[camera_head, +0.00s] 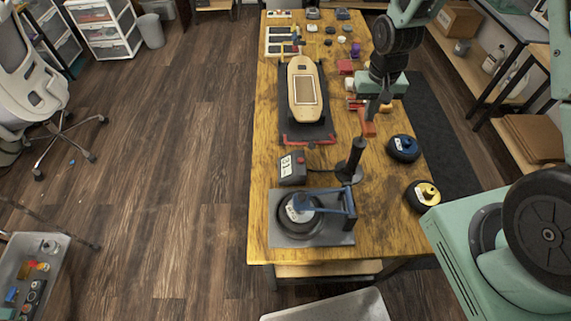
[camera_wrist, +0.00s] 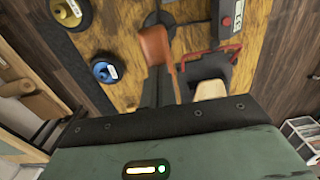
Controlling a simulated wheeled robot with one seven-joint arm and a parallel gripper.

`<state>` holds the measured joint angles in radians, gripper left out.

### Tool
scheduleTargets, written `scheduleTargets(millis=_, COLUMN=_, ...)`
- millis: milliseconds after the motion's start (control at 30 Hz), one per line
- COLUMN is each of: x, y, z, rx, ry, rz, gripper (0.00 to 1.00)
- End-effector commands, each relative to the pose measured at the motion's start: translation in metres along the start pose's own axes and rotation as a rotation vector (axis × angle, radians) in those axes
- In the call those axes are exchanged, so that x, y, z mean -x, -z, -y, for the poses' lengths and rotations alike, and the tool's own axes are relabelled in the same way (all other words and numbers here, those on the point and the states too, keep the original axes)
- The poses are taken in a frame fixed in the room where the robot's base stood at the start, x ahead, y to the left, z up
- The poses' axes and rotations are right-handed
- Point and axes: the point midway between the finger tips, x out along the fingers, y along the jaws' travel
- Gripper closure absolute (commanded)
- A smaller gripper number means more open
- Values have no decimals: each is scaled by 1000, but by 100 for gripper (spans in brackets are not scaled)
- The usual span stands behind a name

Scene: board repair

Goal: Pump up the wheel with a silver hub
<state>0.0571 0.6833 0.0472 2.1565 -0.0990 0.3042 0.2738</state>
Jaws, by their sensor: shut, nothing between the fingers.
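A black wheel with a silver-white hub (camera_head: 299,208) lies on a grey metal plate (camera_head: 283,239) at the near end of the bench. A blue lever arm (camera_head: 330,193) reaches over it from a bracket. A dark grey box (camera_head: 292,168) with a label and red button stands behind it, also in the wrist view (camera_wrist: 230,24). A cable runs from the box toward a black upright tool (camera_head: 351,161) on a round base. My gripper (camera_head: 368,128) is shut and empty above the bench's right side; its orange-brown tips show in the wrist view (camera_wrist: 155,45).
A wheel with a blue hub (camera_head: 404,148) and one with a yellow hub (camera_head: 423,195) lie along the right edge. A wooden skateboard deck (camera_head: 304,88) lies in a red-ended holder (camera_head: 308,141). Small parts crowd the far end. The bench's left edge strip is clear.

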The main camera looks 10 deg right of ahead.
Motion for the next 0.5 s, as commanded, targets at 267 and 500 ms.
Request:
scheduleTargets(millis=267, x=-22, y=0, z=0, rx=0, ry=0, rz=1, gripper=100)
scheduleTargets(millis=500, x=-38, y=0, z=0, rx=0, ry=0, rz=0, gripper=100)
